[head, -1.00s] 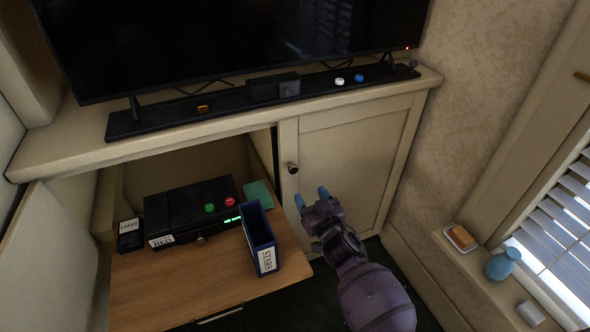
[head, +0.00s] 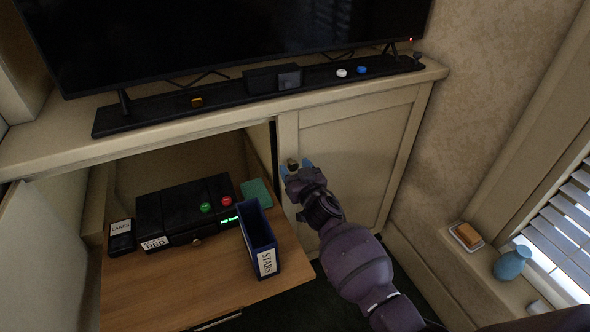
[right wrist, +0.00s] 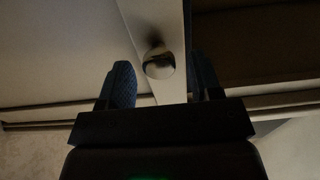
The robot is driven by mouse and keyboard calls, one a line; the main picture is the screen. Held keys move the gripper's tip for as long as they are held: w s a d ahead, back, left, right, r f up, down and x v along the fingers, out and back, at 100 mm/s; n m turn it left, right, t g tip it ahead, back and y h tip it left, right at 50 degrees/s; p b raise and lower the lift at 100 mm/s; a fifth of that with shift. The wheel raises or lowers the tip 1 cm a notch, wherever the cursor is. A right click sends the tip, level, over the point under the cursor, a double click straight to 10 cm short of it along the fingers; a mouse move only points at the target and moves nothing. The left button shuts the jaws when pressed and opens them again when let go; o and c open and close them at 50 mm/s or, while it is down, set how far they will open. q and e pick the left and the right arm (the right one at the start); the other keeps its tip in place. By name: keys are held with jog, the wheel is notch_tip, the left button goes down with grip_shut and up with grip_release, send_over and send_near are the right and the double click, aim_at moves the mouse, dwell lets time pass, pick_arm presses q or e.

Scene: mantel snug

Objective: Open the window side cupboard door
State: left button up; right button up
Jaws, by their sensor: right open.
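The window side cupboard door (head: 350,160) is a cream panel under the right end of the shelf, nearest the window, and it looks shut. Its small round metal knob (head: 292,163) is at the door's upper left edge. My right gripper (head: 297,168) is open right at the knob. In the right wrist view the knob (right wrist: 158,62) shows between the two blue fingertips, with a gap visible to the left finger. Whether either finger touches it I cannot tell. My left gripper is not in view.
Left of the door, a pulled-out wooden shelf (head: 180,290) holds a black box (head: 180,212) with red and green buttons, a blue STARS holder (head: 258,240) and a LAKES box (head: 121,236). A television (head: 230,40) stands above. The windowsill holds a blue vase (head: 511,262).

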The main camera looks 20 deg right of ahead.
grip_shut()
jog(key=shift+s+d+r+p, duration=0.1)
jog(key=shift+s+r+p, duration=0.05)
jog(key=shift+s+p, duration=0.3)
pick_arm(q)
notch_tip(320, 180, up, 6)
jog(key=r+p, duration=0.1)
jog(key=p, duration=0.6)
pick_arm(e)
jog(key=s+d+n+g+y, duration=0.1)
jog(key=s+d+n+y, duration=0.25)
jog(key=s, duration=0.75)
jog(key=s+d+n+g+y, duration=0.15)
jog(key=s+d+y, duration=0.35)
jog(key=s, duration=0.5)
pick_arm(q)
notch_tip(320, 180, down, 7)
jog(key=b, duration=0.7)
jog(key=shift+b, duration=0.35)
pick_arm(e)
jog(key=s+d+n+g+y, duration=0.3)
jog(key=s+d, duration=0.5)
jog(key=d, duration=0.4)
jog(key=s+d+n+g+y, duration=0.4)
jog(key=s+d, duration=0.5)
jog(key=d, duration=0.3)
jog(key=shift+s+f+n+g, duration=0.2)
jog(key=shift+n+g, duration=0.2)
jog(key=shift+g, duration=0.15)
